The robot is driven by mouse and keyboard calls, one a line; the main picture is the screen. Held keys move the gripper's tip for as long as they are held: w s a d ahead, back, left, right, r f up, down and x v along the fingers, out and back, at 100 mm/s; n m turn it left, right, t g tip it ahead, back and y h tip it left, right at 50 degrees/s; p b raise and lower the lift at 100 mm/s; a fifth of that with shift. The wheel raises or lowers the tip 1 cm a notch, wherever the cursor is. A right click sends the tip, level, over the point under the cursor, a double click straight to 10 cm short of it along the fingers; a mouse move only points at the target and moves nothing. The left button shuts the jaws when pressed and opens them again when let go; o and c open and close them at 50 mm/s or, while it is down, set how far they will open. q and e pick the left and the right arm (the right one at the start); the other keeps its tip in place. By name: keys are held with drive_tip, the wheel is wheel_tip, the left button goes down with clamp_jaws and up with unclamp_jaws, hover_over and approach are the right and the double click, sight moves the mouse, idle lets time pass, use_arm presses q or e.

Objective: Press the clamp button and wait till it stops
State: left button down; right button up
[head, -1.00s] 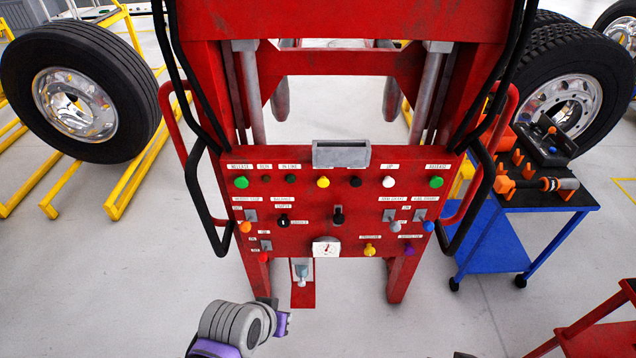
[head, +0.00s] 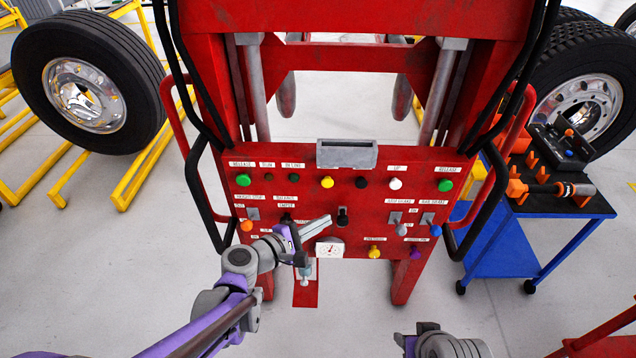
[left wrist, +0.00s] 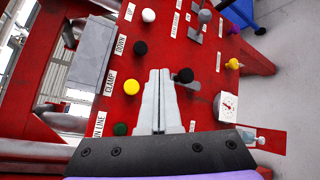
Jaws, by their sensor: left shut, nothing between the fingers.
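The red control panel (head: 300,215) stands upright in front of me in the head view. The yellow button labelled CLAMP is in its upper row (head: 326,182); it also shows in the left wrist view (left wrist: 131,87). My left gripper (head: 327,220) is shut and empty in front of the panel, below the yellow button in the head view. Contact with the panel cannot be told. My right gripper (head: 402,342) shows only partly at the bottom edge.
A black button (head: 361,183) and a white button (head: 396,184) sit right of the yellow one. A gauge (head: 329,250) is below the left fingers. Black hoses and handles flank the panel. A blue tool cart (head: 487,241) stands at right, wheels on both sides.

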idle(0.3)
use_arm(q)
approach(330, 186)
drive_tip(key=shift+w+d+f, duration=0.25)
drive_tip(key=shift+w+d, duration=0.2)
drive_tip(key=shift+d, duration=0.35)
drive_tip(key=shift+w+d+f, duration=0.25)
drive_tip(key=shift+w+d, duration=0.25)
drive_tip(key=shift+d, duration=0.3)
drive_tip(key=shift+w+d+f, duration=0.3)
drive_tip(key=shift+w+d, duration=0.15)
drive_tip(key=shift+d, duration=0.35)
drive_tip(key=shift+w, duration=0.1)
drive_tip(key=shift+w, duration=0.35)
drive_tip(key=shift+w, duration=0.6)
idle(0.9)
drive_tip(key=shift+s, duration=1.05)
